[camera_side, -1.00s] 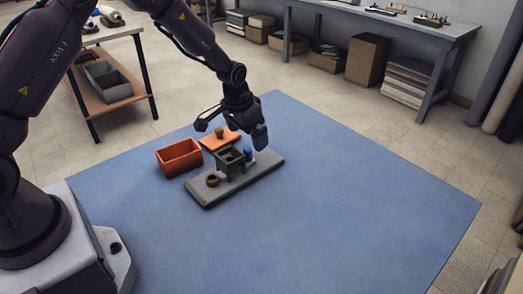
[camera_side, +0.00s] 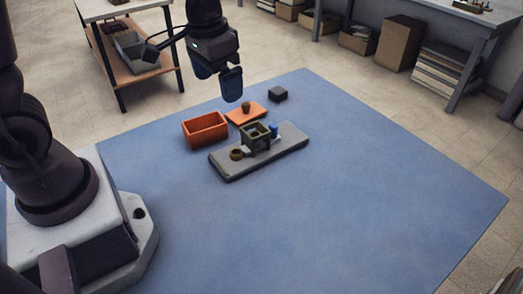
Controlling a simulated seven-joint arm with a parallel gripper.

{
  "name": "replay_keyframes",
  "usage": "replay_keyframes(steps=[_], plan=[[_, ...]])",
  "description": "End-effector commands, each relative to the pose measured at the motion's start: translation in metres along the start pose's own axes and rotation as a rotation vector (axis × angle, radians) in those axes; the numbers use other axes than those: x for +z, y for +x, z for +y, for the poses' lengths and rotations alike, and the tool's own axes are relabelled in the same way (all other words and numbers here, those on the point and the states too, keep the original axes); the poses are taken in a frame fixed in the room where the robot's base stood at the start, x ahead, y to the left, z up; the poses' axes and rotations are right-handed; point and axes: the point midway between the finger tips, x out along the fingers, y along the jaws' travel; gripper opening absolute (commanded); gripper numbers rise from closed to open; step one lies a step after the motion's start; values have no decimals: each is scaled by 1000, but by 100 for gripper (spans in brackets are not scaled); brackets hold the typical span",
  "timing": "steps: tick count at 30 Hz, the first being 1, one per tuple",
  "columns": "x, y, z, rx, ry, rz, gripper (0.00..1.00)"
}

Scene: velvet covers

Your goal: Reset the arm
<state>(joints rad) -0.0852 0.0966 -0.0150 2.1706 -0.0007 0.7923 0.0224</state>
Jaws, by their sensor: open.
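My gripper (camera_side: 219,85) is raised above the far edge of the blue mat (camera_side: 340,220), pointing down, open, with nothing seen between its fingers. It is clear of the objects below. A grey board (camera_side: 286,147) lies on the mat with a dark square frame (camera_side: 257,137), a small brown ring (camera_side: 237,154) and a blue peg (camera_side: 274,129) on it. An open orange box (camera_side: 206,130) stands to the left of the board. Behind the board lies a flat orange lid (camera_side: 240,117) with a brown knob (camera_side: 246,106).
A small dark block (camera_side: 278,94) sits on the mat near its far edge. A side table (camera_side: 130,72) with grey bins stands behind left. A long workbench (camera_side: 445,18) with boxes below it runs along the back. The front and right of the mat are clear.

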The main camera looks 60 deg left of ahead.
Motion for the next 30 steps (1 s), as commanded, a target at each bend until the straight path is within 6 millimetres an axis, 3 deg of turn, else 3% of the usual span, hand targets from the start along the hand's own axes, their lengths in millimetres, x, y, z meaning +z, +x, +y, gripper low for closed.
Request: replay_keyframes(steps=[3, 12, 20, 30], plan=[[33, -35, 4, -2, 4, 59, 98], [100, -88, 12, 4, 26, 252, 98], [113, -114, 16, 13, 43, 399, 98], [113, -116, 16, 13, 46, 408, 98]])
